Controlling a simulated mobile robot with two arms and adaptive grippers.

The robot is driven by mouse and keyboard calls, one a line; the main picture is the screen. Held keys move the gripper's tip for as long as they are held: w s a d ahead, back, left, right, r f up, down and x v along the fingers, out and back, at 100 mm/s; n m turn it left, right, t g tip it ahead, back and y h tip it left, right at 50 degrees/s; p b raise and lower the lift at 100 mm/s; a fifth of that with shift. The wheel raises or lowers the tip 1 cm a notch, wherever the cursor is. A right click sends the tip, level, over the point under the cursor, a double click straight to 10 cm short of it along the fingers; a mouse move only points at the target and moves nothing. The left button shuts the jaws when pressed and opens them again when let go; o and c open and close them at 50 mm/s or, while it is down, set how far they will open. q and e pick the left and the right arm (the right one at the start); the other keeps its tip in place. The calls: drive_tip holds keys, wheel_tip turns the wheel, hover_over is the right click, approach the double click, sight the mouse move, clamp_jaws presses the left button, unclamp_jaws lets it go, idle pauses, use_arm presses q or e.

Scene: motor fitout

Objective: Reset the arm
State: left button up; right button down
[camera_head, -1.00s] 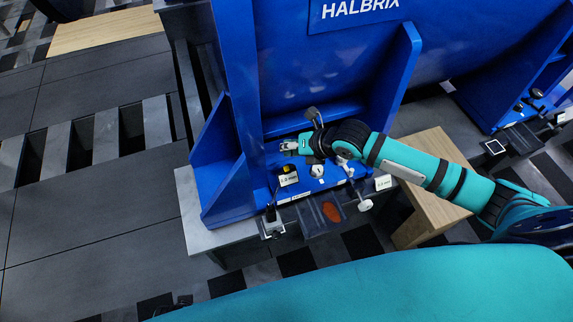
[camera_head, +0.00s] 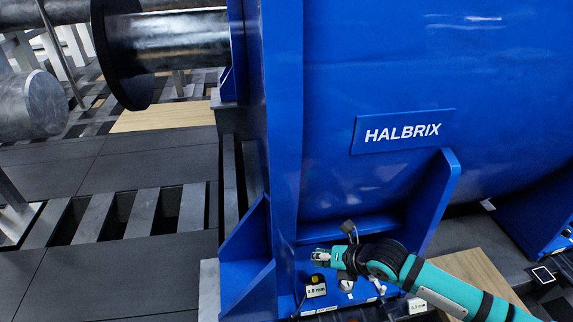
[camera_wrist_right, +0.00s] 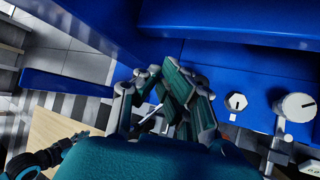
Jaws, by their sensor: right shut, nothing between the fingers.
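My right arm comes in from the lower right in the head view. Its gripper (camera_head: 322,256) is in front of the upright blue plate of the motor housing (camera_head: 285,120), above the foot of the housing. In the right wrist view the fingers (camera_wrist_right: 172,98) are shut and hold nothing. I cannot tell from these views whether the gripper touches the blue metal. My left gripper is not in view.
Small labelled parts, one with a yellow top (camera_head: 316,279), stand on the foot close below my right gripper. A round dial (camera_wrist_right: 236,102) and a grey knob (camera_wrist_right: 296,107) show in the wrist view. A wooden board (camera_head: 478,275) lies behind my forearm. Open floor (camera_head: 110,270) lies left.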

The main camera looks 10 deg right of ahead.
drive_tip(key=s+a+m, duration=0.5)
drive_tip(key=s+m, duration=0.6)
drive_tip(key=m, duration=0.1)
drive_tip(key=s+d+f+m+g+h, duration=0.1)
drive_tip(key=s+d+m+g+h, duration=0.15)
drive_tip(key=s+d+m, duration=0.6)
drive_tip(key=s+d+m+g+h, duration=0.1)
drive_tip(key=s+d+m+h, duration=0.15)
drive_tip(key=s+m, duration=0.7)
wheel_tip(320, 180, down, 28)
drive_tip(key=w+a+m+g, duration=0.1)
drive_tip(key=m+g, duration=0.1)
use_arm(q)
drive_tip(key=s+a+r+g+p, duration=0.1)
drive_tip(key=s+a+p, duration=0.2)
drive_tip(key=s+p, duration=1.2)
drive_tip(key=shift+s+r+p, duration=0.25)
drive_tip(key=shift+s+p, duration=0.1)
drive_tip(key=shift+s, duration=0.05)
use_arm(e)
drive_tip(key=s+d+r, duration=0.1)
drive_tip(key=s+d, duration=0.2)
drive_tip(key=s, duration=1.2)
drive_tip(key=shift+s+r+g+h, duration=0.25)
drive_tip(key=shift+s+g+h, duration=0.05)
drive_tip(key=shift+g, duration=0.05)
